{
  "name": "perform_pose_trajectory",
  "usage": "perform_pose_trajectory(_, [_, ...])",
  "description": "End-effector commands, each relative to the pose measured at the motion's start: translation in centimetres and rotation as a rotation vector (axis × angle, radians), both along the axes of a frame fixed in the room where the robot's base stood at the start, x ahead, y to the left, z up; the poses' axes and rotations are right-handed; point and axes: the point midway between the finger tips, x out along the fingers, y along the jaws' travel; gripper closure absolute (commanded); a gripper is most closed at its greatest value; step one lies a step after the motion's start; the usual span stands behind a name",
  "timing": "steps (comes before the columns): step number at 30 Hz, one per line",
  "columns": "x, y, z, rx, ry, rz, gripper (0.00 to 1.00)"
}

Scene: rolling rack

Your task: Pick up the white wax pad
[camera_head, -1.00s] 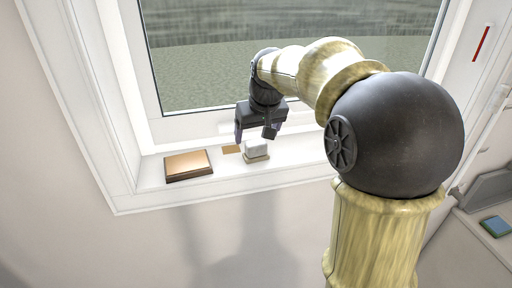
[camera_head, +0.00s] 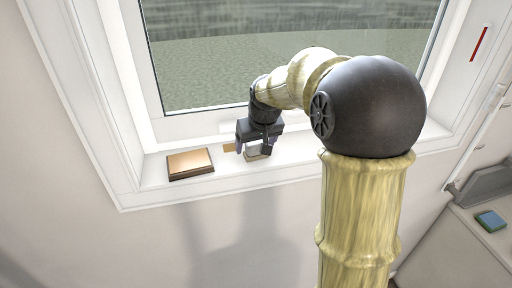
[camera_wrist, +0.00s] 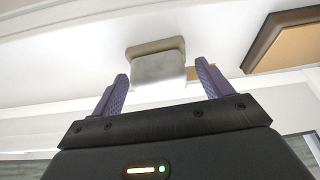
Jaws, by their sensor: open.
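The white wax pad (camera_head: 255,156) is a small pale block with a beige base, sitting on the window sill. In the head view my gripper hides most of it. It shows more fully in the wrist view (camera_wrist: 158,70), its white part toward my gripper and its beige part farther off. My gripper (camera_head: 253,150) is low over the sill and open. In the wrist view its two purple fingers (camera_wrist: 161,74) point toward the pad, one at each side, with a visible gap on both sides. I see no contact.
A brown-edged block with a tan top (camera_head: 190,163) lies on the sill to the left. The window frame rises close behind. The sill to the right is clear. A blue item (camera_head: 491,220) rests on a surface far right.

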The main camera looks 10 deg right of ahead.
Motion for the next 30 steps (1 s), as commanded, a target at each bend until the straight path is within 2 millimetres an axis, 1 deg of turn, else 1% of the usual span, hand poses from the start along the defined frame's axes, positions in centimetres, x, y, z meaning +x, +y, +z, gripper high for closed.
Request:
perform_pose_trajectory(10, [0.0, -0.01, 0.04, 0.0, 0.0, 0.0, 0.22])
perform_pose_trajectory(11, [0.0, -0.01, 0.04, 0.0, 0.0, 0.0, 0.26])
perform_pose_trajectory(12, [0.0, -0.01, 0.04, 0.0, 0.0, -0.001, 0.34])
perform_pose_trajectory(18, [-0.01, -0.01, 0.05, 0.0, 0.0, -0.001, 0.72])
perform_pose_trajectory(26, [0.0, -0.01, 0.13, 0.0, -0.001, -0.001, 0.72])
perform_pose_trajectory(30, [0.1, -0.01, 0.89, 0.0, -0.005, -0.001, 0.72])
